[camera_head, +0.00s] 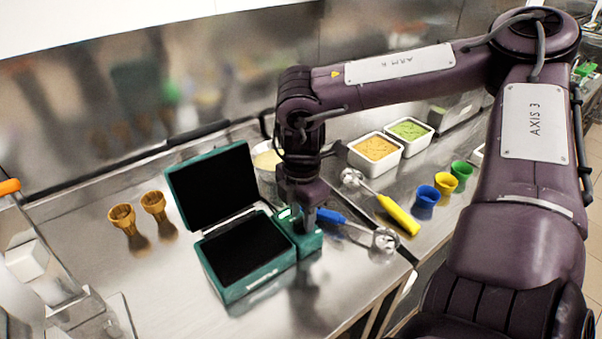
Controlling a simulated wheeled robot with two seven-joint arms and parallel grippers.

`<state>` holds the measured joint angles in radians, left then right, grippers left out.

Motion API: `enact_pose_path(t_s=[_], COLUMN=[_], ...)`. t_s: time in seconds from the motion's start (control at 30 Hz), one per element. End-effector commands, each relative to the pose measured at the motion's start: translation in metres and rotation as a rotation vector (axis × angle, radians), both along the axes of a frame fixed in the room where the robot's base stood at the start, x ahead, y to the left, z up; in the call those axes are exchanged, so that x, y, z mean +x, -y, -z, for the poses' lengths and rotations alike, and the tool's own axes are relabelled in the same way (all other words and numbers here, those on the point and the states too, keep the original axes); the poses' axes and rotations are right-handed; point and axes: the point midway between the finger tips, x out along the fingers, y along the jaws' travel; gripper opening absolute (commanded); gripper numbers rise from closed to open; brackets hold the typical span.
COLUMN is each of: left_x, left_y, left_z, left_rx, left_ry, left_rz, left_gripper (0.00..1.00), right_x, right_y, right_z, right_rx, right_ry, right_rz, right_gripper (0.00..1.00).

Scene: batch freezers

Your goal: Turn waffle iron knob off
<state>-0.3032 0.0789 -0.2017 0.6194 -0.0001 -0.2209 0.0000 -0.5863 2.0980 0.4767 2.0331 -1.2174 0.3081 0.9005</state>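The waffle iron (282,262) is a teal box with black plates, standing on the steel counter with its lid (212,187) raised. A narrow teal control panel (312,241) with a small lit green spot joins its right side. My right gripper (303,225) points down at this panel, at the end of the dark purple arm. The arm and gripper cover much of the panel, so I cannot make out the knob or whether the fingers touch it. The fingers are too hidden to tell open from shut. My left gripper is out of view.
Two waffle cones (123,217) stand left of the iron. Blue-handled and yellow-handled scoops (398,215) lie to the right. Blue, yellow and green cups (426,202) and white tubs (375,150) stand farther right. The counter's front edge is close to the iron.

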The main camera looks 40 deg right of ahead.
Motion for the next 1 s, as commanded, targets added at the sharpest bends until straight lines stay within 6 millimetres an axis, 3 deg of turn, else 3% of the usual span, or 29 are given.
enact_pose_path(t_s=[0.13, 0.33, 0.6, 1.0], left_x=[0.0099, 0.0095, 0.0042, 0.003], left_y=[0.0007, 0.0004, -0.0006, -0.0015], left_z=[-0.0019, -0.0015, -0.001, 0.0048], left_rx=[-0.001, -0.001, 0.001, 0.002], left_ry=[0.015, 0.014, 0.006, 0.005], left_rz=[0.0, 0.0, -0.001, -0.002], left_gripper=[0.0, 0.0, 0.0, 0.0], right_x=[0.0, 0.0002, 0.0002, 0.0009], right_y=[-0.0001, 0.0, 0.0, 0.0001], right_z=[0.0051, 0.0052, 0.0049, 0.0057], right_rx=[0.001, 0.001, 0.001, -0.001], right_ry=[0.0, 0.001, 0.001, 0.004], right_rz=[0.001, 0.001, 0.001, -0.05], right_gripper=[0.35, 0.33, 0.0, 0.0])
